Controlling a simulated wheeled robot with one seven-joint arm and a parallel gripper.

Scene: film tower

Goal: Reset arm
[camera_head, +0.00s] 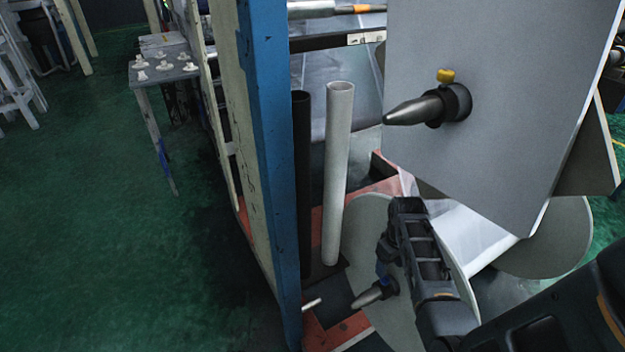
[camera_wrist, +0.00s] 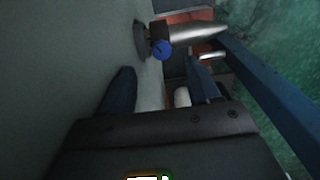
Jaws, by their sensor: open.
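My gripper (camera_wrist: 160,85) is open in the wrist view, with its two dark fingers apart and nothing seen held between them. Beyond the fingers, a metal cone spindle (camera_wrist: 195,32) with a blue knob (camera_wrist: 161,50) sticks out from a grey plate (camera_wrist: 70,60). In the head view my dark arm reaches down in front of a grey disc at the lower centre. The lower cone spindle (camera_head: 374,293) shows just left of my arm. The fingertips are hard to make out in the head view.
A large grey plate (camera_head: 490,60) with an upper cone spindle (camera_head: 415,111) and yellow knob stands above my arm. A white tube (camera_head: 335,170) and a black tube (camera_head: 301,180) stand upright beside a blue post (camera_head: 268,150). Green floor (camera_head: 110,250) is clear at left.

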